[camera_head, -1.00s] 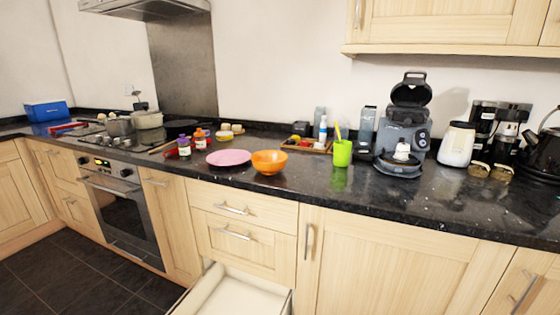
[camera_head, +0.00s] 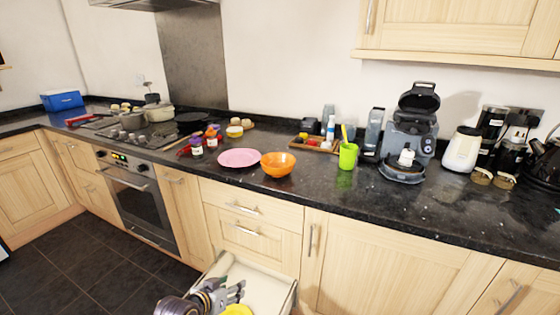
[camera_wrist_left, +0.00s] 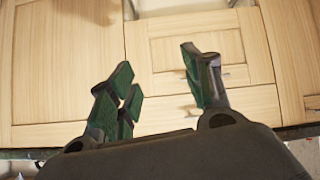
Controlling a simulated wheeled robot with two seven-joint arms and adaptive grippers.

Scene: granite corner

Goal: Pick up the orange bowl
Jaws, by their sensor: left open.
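The orange bowl (camera_head: 278,165) stands upright on the dark granite counter, just right of the pink plate (camera_head: 239,158). My left gripper (camera_head: 238,291) is low at the bottom of the head view, over the open drawer, below the counter and well apart from the bowl. In the left wrist view its fingers (camera_wrist_left: 158,88) are spread with nothing between them, in front of the wooden cabinet fronts. The bowl does not show in that view. My right gripper is in no view.
An open drawer (camera_head: 270,289) juts out below the bowl. A green cup (camera_head: 347,156) and a wooden tray (camera_head: 317,145) stand right of the bowl. A yellow object (camera_head: 238,310) shows at the bottom edge. The counter front right of the bowl is clear.

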